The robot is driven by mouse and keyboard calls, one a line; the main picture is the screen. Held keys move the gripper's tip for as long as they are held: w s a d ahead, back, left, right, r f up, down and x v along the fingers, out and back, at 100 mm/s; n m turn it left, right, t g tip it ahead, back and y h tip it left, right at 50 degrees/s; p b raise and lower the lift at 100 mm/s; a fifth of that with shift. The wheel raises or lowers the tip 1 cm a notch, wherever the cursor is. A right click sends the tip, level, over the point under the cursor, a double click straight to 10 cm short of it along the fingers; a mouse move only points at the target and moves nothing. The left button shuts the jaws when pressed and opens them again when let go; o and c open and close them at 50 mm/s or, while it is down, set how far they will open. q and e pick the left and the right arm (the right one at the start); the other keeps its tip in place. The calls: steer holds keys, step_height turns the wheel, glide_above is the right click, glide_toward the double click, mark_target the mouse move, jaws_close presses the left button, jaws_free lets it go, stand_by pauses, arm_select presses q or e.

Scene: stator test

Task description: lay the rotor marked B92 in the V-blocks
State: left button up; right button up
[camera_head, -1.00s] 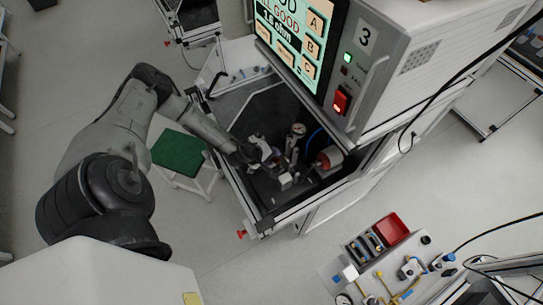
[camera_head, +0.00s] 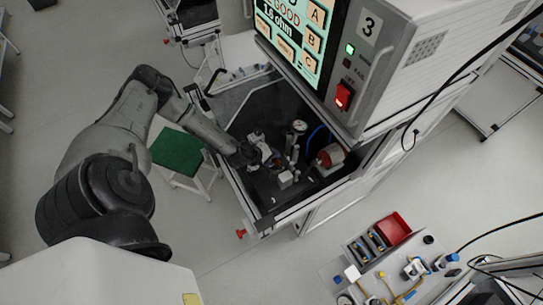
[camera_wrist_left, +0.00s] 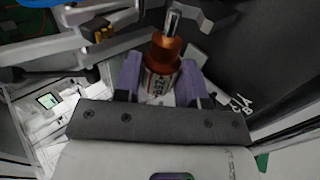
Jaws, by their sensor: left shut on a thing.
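My left gripper (camera_head: 262,154) is inside the test bay, low over its dark floor. In the left wrist view the left gripper (camera_wrist_left: 160,88) is shut on a rotor (camera_wrist_left: 165,55), with a purple-padded finger on each side. The rotor has copper-coloured windings, a bright steel shaft and a pale label with dark marks too small to read surely. Grey metal pieces (camera_wrist_left: 196,52) lie close to the shaft end; they may be the V-blocks, and I cannot tell whether the shaft touches them. My right gripper is not in view.
The bay's front frame (camera_head: 243,200) edges the space around my left arm. A dial gauge (camera_head: 299,126) and a red-ended cylinder (camera_head: 330,156) stand right of the gripper. The tester cabinet (camera_head: 400,60) rises behind. A green-topped stool (camera_head: 177,151) stands left. A parts bench with a red bin (camera_head: 394,228) is lower right.

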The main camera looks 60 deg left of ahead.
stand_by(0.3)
arm_select(q)
steer(key=shift+f, duration=0.45)
steer(key=shift+f+b, duration=0.3)
steer(key=shift+f, duration=0.05)
steer(key=shift+f, duration=0.2)
stand_by(0.5)
steer(key=shift+f, duration=0.25)
stand_by(0.4)
steer(key=o, duration=1.1)
steer(key=shift+o, duration=0.2)
